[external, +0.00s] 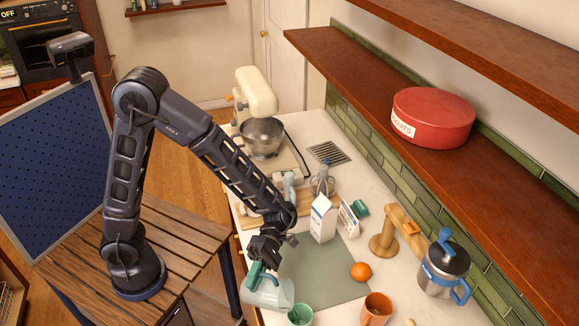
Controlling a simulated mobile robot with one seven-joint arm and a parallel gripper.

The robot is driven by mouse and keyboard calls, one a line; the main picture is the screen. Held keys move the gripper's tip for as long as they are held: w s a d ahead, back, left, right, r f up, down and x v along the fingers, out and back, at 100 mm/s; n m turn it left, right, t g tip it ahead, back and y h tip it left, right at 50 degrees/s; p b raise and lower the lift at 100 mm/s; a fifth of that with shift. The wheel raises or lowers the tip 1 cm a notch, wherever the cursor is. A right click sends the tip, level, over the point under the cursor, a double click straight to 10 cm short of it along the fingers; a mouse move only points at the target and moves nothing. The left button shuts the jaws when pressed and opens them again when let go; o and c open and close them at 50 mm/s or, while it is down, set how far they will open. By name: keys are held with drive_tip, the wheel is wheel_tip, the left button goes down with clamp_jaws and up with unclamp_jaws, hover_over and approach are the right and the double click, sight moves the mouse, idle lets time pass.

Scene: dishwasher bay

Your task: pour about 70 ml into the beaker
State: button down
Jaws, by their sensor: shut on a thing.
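My gripper (264,264) is shut on the teal handle of a clear, pale jug (268,293) at the bottom centre of the external view. The jug is over the near edge of the counter, and it looks tilted to the right. I cannot make out the liquid level in it. A small green beaker-like cup (300,316) stands just right of the jug's mouth end, partly cut off by the picture's lower edge. Its inside is not clear enough to tell its contents. An orange-brown cup (376,309) stands further right.
A grey-green mat (322,285) lies behind the jug, with an orange (361,271) at its right edge. A white carton (323,220), a wooden stand (384,244) and a steel blue-handled pot (444,268) stand beyond. A mixer (257,95) is at the back; shelves overhang the right.

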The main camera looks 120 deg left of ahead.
sight(245, 278)
drive_tip(key=shift+w+r, duration=0.1)
drive_tip(key=shift+w, duration=0.15)
idle(0.3)
drive_tip(key=s+f+m, duration=0.2)
drive_tip(key=s+f, duration=0.1)
drive_tip(key=f, duration=0.1)
drive_tip(key=shift+s+d+m+t, duration=0.1)
drive_tip(key=shift+s+m+t, duration=0.2)
drive_tip(key=shift+m+t, duration=0.1)
drive_tip(key=shift+s+f+m, duration=0.25)
drive_tip(key=shift+f+m, duration=0.15)
drive_tip(key=shift+f, duration=0.1)
drive_tip(key=shift+s+f+m, duration=0.25)
drive_tip(key=shift+f+m, duration=0.15)
drive_tip(key=shift+f, duration=0.1)
drive_tip(key=shift+f, duration=0.1)
